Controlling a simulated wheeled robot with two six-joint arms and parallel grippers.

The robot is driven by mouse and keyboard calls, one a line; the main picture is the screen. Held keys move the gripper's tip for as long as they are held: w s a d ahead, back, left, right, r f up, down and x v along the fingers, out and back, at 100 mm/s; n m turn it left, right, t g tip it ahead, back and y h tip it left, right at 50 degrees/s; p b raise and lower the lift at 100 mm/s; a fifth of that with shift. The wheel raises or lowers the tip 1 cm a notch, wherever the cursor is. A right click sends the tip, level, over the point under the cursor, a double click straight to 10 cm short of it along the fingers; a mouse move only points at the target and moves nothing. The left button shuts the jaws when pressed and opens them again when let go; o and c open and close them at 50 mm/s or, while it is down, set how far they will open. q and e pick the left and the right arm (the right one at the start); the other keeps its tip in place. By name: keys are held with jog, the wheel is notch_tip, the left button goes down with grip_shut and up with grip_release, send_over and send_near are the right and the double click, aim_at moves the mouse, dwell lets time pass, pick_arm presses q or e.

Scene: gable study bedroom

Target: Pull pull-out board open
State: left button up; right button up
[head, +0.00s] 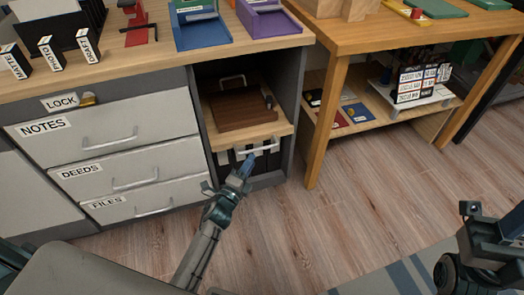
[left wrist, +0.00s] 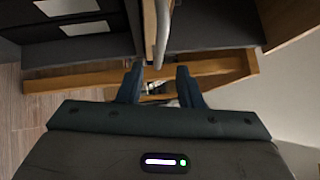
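The pull-out board (head: 272,131) is a light wood shelf with a pale bar handle (head: 256,147) on its front edge, in the dark open bay of the cabinet. A brown box with a handle on top (head: 238,108) rests on the board. My left gripper (head: 248,160) is just in front of and below the handle. In the left wrist view the two fingers of my left gripper (left wrist: 159,86) are apart, and the handle (left wrist: 163,32) points down towards the gap between them. Contact cannot be told. My right gripper (head: 474,209) is at the right edge, far from the board; its fingers are unclear.
Black-and-white files (head: 234,163) stand below the board. Left of the bay are drawers labelled NOTES (head: 104,124), DEEDS (head: 125,172) and FILES (head: 138,201). A wooden table (head: 352,35) stands to the right, its leg (head: 325,125) near the bay. The floor (head: 335,225) in front is clear.

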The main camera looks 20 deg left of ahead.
aim_at(259, 148)
pick_arm(q)
jog(key=x, duration=0.7)
jog(key=shift+w+f+b, duration=0.1)
jog(key=shift+b, duration=0.2)
grip_shut()
